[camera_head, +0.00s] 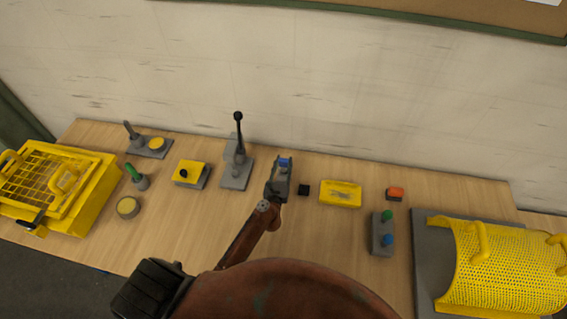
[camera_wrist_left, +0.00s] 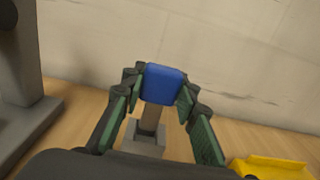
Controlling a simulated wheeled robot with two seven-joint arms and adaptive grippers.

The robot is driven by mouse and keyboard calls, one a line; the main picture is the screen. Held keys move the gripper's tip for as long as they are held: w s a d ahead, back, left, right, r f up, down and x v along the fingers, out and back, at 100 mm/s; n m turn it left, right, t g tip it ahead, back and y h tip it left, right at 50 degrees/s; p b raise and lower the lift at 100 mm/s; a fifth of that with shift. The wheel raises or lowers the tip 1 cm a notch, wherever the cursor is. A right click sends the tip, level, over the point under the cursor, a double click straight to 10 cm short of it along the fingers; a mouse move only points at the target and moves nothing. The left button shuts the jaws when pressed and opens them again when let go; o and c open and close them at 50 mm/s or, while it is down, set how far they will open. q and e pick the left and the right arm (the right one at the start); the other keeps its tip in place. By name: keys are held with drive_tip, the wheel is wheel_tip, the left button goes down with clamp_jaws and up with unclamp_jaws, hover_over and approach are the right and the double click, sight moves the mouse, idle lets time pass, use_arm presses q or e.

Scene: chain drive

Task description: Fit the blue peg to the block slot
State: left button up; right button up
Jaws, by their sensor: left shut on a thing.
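The blue peg (camera_wrist_left: 163,85) sits between the fingertips of my left gripper (camera_wrist_left: 161,95), which is shut on it. In the head view a little of the blue peg (camera_head: 284,162) shows at the tip of my left gripper (camera_head: 281,172), near the middle of the table. In the left wrist view a grey block (camera_wrist_left: 142,140) with a narrow upright part shows below and beyond the peg. I cannot tell whether the peg touches it, and no slot can be made out. My right gripper is not in view.
A grey lever stand (camera_head: 236,172) is close on the left. A small black block (camera_head: 304,190), a yellow tray (camera_head: 341,203) and a grey block with green and blue knobs (camera_head: 376,236) are on the right. A yellow basket (camera_head: 90,200) and perforated guard (camera_head: 505,270) flank the table.

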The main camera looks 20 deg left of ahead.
sight(283, 170)
use_arm(q)
drive_tip(key=shift+f+b, duration=1.9)
drive_tip(key=shift+f, duration=0.35)
drive_tip(key=o, duration=1.3)
drive_tip(key=shift+c, duration=0.2)
drive_tip(key=v, duration=1.2)
